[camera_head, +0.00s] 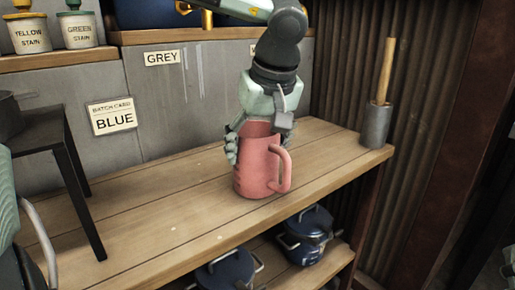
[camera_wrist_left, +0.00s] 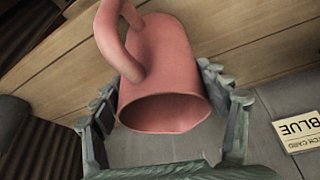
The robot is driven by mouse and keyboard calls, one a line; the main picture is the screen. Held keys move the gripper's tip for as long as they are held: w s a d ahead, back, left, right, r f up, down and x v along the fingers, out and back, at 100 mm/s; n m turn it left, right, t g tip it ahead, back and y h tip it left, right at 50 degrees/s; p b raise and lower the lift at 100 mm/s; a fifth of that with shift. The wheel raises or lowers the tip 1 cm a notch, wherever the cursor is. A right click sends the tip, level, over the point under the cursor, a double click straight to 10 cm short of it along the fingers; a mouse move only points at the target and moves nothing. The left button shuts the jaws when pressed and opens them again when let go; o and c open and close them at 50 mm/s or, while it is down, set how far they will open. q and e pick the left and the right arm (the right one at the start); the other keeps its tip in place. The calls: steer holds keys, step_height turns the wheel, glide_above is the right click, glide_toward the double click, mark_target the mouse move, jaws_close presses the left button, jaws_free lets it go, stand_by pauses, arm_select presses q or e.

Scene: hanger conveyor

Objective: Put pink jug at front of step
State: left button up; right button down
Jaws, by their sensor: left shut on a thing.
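The pink jug (camera_head: 257,169) is upright at the middle of the wooden bench top, its handle toward the right and front. Its base appears to be at the boards; I cannot tell if it bears weight there. My left gripper (camera_head: 255,140) comes down from above and is shut on the jug's sides. The left wrist view shows the jug (camera_wrist_left: 162,75) between the two fingers (camera_wrist_left: 165,105), with its open mouth toward the camera. A black step-like stand (camera_head: 50,139) is on the bench at the left.
A grey cylinder with a wooden handle (camera_head: 376,124) stands at the bench's right end. Blue lidded pots (camera_head: 311,222) sit on the shelf below. A grey wall with a BLUE card (camera_head: 113,116) is behind. Bench boards (camera_head: 160,215) between stand and jug are clear.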

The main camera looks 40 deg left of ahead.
steer(key=shift+s+r, duration=0.1)
arm_select(q)
steer(key=o, duration=1.8)
steer(key=shift+f, duration=0.1)
arm_select(e)
steer(key=shift+d+r, duration=0.1)
arm_select(q)
steer(key=shift+r, duration=0.4)
steer(key=shift+p+v, duration=1.05)
steer(key=shift+v, duration=4.7)
arm_select(e)
step_height(320, 180, down, 7)
steer(key=w+g+h, duration=0.1)
steer(key=w+g, duration=0.1)
steer(key=g, duration=0.2)
steer(key=shift+w+d, duration=0.15)
steer(key=shift+w, duration=0.05)
arm_select(q)
steer(key=shift+s+d, duration=0.1)
